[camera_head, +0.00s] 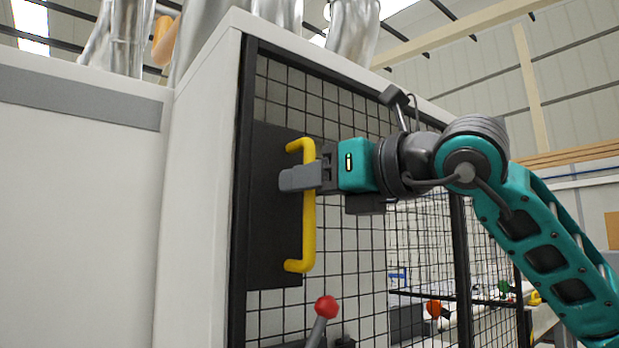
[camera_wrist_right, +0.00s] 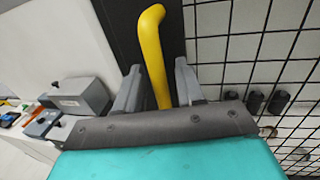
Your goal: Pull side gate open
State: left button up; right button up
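The side gate is a black-framed wire mesh panel (camera_head: 352,262) in the head view. A yellow bar handle (camera_head: 308,235) stands upright on a dark plate (camera_head: 272,215) near the gate's left edge. My right gripper (camera_head: 298,178) is at the handle's upper half, its near finger crossing in front of the bar. In the right wrist view the handle (camera_wrist_right: 151,50) runs between the two fingers (camera_wrist_right: 158,85), with a small gap visible on each side. The gripper is open around the bar. The gate looks closed against the white frame. My left gripper is out of view.
A white machine wall (camera_head: 75,190) and post stand left of the gate. A red-knobbed lever (camera_head: 326,307) shows below the handle. Silvery ducts (camera_head: 350,35) rise above. Grey boxes (camera_wrist_right: 80,97) show at left in the wrist view.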

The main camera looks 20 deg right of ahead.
jog(key=shift+w, duration=0.1)
jog(key=shift+c, duration=0.3)
grip_shut()
